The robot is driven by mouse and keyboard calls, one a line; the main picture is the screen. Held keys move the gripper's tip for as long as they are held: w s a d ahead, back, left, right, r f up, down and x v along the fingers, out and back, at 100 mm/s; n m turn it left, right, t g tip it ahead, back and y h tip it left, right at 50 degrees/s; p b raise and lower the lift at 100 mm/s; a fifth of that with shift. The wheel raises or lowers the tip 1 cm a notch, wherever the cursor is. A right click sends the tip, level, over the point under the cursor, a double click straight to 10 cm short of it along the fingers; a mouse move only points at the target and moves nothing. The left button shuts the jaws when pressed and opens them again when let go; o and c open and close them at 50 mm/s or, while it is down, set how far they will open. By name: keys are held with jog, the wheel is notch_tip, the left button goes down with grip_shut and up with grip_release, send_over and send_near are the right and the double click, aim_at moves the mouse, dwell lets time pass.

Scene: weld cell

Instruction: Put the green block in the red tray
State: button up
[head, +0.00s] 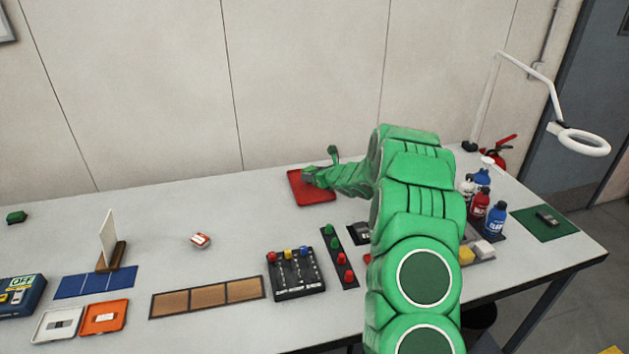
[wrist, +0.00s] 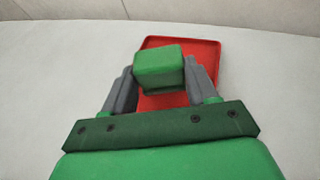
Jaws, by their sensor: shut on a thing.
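The red tray (head: 312,193) lies on the table toward the back, and its far part shows in the wrist view (wrist: 200,52). My gripper (head: 314,176) reaches over the tray. In the wrist view my gripper (wrist: 160,82) is shut on a green block (wrist: 158,66), with one grey finger on each side. The block appears over the tray area; I cannot tell whether it touches the tray floor. My gripper and arm hide part of the tray.
Another small green item (head: 16,217) lies at the far left.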

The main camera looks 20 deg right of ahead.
jog(key=shift+f, duration=1.15)
jog(key=o, duration=1.1)
jog(key=shift+f, duration=0.1)
jog(key=shift+c, duration=0.2)
jog(key=shift+s, duration=0.1)
